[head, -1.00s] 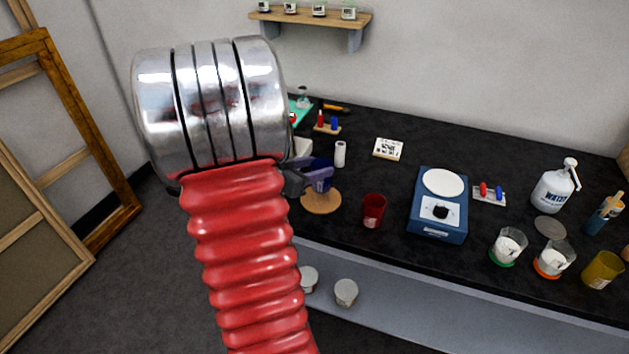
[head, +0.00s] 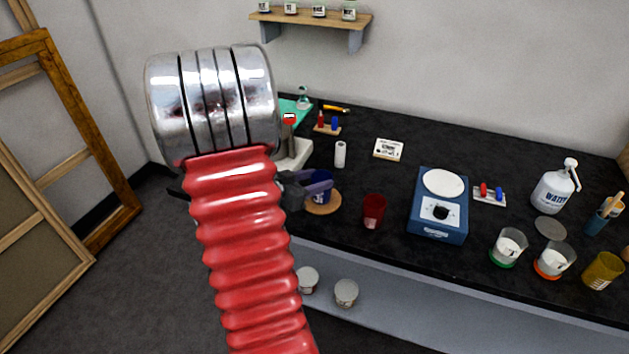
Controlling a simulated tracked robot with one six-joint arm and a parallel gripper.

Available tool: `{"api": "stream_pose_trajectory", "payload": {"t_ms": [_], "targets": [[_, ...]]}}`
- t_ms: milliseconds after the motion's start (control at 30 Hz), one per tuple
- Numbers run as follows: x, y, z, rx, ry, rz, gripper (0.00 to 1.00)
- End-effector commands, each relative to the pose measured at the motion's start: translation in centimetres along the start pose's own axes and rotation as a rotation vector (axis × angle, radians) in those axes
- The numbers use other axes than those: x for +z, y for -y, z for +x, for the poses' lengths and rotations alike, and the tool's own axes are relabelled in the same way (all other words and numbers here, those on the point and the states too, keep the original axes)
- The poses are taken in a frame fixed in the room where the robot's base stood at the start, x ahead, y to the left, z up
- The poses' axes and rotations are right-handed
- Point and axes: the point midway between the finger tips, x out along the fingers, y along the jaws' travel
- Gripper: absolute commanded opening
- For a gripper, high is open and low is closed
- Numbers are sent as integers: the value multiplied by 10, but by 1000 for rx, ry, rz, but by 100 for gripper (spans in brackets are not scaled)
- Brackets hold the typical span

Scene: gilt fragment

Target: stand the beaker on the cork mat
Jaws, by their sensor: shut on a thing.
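The dark blue beaker (head: 321,195) is between the fingers of my gripper (head: 316,187), which is shut on it. The beaker is upright or nearly so, and the fingers cover part of it. The round cork mat (head: 325,209) lies on the black bench near its front edge, just right of my arm. The beaker is over the mat; I cannot tell for sure whether its base touches the cork.
A dark red beaker (head: 374,211) stands close to the right of the mat. A blue stirrer (head: 439,229) with a white plate is further right. A white cylinder (head: 340,154) stands behind the mat. Several beakers and a wash bottle (head: 553,187) stand at the right.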

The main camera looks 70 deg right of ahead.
Motion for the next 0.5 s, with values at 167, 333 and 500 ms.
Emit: {"api": "stream_pose_trajectory", "payload": {"t_ms": [167,333,500], "targets": [[2,0,1,0,0,0,5],[2,0,1,0,0,0,55],[2,0,1,0,0,0,63]]}}
